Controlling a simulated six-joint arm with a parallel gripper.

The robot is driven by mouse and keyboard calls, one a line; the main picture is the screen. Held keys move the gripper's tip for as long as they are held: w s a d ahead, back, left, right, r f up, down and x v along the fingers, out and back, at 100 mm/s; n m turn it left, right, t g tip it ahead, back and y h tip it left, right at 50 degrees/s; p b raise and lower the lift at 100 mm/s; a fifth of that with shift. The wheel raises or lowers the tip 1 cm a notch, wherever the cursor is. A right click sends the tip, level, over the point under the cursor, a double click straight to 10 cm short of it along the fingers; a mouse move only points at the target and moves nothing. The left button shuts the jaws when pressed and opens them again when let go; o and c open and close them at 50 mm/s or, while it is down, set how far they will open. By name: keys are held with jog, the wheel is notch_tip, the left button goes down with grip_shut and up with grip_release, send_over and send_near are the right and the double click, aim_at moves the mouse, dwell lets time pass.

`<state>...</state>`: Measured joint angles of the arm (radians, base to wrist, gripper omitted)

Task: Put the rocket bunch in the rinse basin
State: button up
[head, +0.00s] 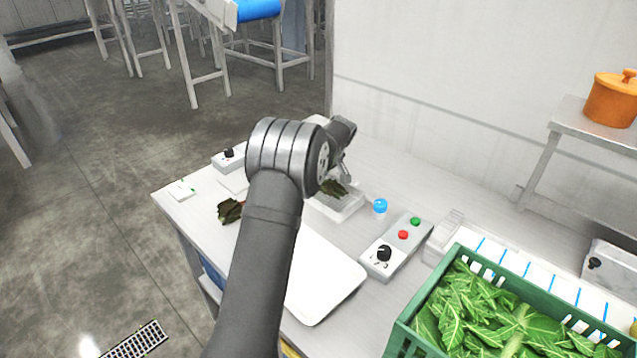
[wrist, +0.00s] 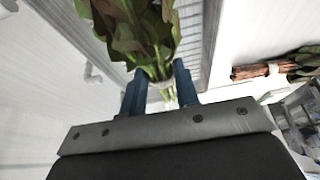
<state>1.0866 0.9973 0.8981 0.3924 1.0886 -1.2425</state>
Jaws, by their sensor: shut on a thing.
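My gripper (head: 345,172) is shut on a leafy green bunch (head: 333,188), the rocket as far as I can tell. In the wrist view my gripper's dark fingers (wrist: 160,92) close around its pale banded stems, and the leaves of the held bunch (wrist: 140,32) point away from the palm. A pale shallow basin (head: 345,212) lies under the bunch in the head view, partly hidden by my arm. The leaves hang over or within it; I cannot tell whether they touch its bottom.
Another dark leafy bunch (head: 229,211) with reddish stems lies left of my arm; it also shows in the wrist view (wrist: 262,71).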

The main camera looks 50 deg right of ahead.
aim_at(330, 182)
jog(key=shift+f, duration=0.95)
jog(key=o, duration=1)
jog(key=shift+f, duration=0.15)
jog(key=v, duration=1.2)
jog(key=shift+r, duration=0.25)
jog(key=shift+f, duration=0.1)
